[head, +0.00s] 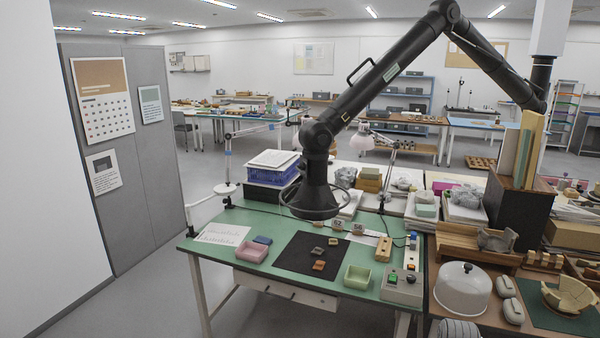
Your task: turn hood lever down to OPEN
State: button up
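A black extraction arm reaches in from the upper right. Its round black hood (314,200) hangs over the green work table (215,246). A bar handle (359,71) sticks out from the upper side of the black tube (368,98). A small pale label (391,72) is on the tube. At the dark joint (318,138) above the hood, I cannot make out the lever or its position; it is too small or hidden. My gripper is not in view.
On the table are a black mat (296,262) with small sherds, a pink tray (251,252), a green tray (358,277) and a control box (403,287). A white dome (463,290) stands at right. A thin lamp arm (228,150) rises at left. Floor (150,290) at left is clear.

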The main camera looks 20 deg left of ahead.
aim_at(301, 166)
jog(key=u, duration=0.05)
jog(key=i, duration=1)
jog(key=z, duration=0.05)
